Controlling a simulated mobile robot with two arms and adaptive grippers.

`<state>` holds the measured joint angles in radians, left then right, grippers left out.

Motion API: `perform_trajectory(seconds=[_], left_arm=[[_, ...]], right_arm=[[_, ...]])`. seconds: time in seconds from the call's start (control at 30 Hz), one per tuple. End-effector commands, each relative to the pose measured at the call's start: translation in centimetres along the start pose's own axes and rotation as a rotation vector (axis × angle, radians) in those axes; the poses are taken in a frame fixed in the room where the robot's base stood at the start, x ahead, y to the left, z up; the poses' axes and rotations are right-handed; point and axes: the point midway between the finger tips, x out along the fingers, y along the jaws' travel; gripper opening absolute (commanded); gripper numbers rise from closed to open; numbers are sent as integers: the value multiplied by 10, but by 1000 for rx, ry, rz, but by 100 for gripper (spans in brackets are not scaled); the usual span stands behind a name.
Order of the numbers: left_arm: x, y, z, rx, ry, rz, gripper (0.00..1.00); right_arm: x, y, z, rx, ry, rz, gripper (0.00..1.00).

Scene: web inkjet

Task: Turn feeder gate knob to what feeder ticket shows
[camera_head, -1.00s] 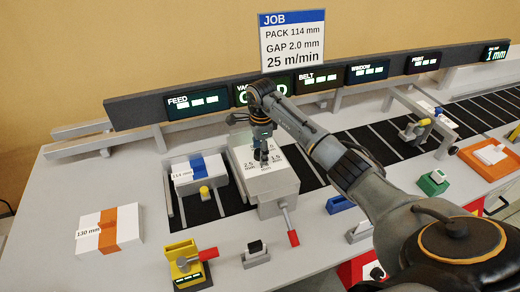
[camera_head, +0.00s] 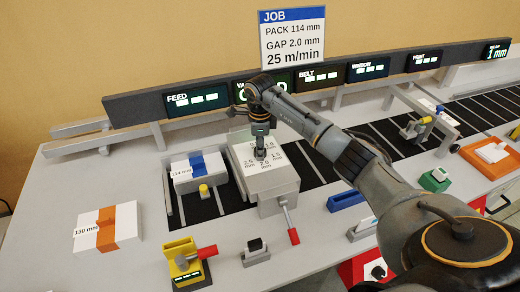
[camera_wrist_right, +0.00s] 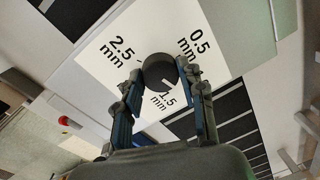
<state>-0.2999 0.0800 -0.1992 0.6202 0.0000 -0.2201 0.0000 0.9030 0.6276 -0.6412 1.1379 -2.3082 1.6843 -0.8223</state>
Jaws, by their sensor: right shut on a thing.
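The feeder gate knob (camera_wrist_right: 159,72) is a dark round knob on a white dial plate (camera_wrist_right: 105,75). The wrist view shows 2.5 mm at upper left, 0.5 mm at upper right and 1.5 mm below; other marks are hidden by my fingers. My right gripper (camera_head: 259,153) points down over the grey feeder block (camera_head: 274,186), shut on the knob from both sides. The job sign (camera_head: 292,38) reads pack 114 mm, gap 2.0 mm, 25 m/min. My left gripper is out of view.
A red-tipped lever (camera_head: 292,235) sticks out from the feeder block. A 114 mm pack (camera_head: 187,170) and a 130 mm pack (camera_head: 100,232) lie to the left. A yellow box (camera_head: 180,255) with a red handle stands in front. A display rail (camera_head: 140,108) runs behind.

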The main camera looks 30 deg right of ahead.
Motion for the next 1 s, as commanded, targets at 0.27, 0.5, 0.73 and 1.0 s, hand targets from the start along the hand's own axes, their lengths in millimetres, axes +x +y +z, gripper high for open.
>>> perform_trajectory(seconds=[0.27, 0.5, 0.73, 1.0], left_arm=[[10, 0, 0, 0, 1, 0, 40], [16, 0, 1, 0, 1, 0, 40], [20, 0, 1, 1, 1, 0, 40], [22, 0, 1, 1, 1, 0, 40]], right_arm=[[2, 0, 0, 258, 22, 1, 8], [2, 0, 1, 485, 36, 1, 8], [2, 0, 1, 704, 51, 2, 8], [2, -1, 2, 960, 69, 2, 8]])
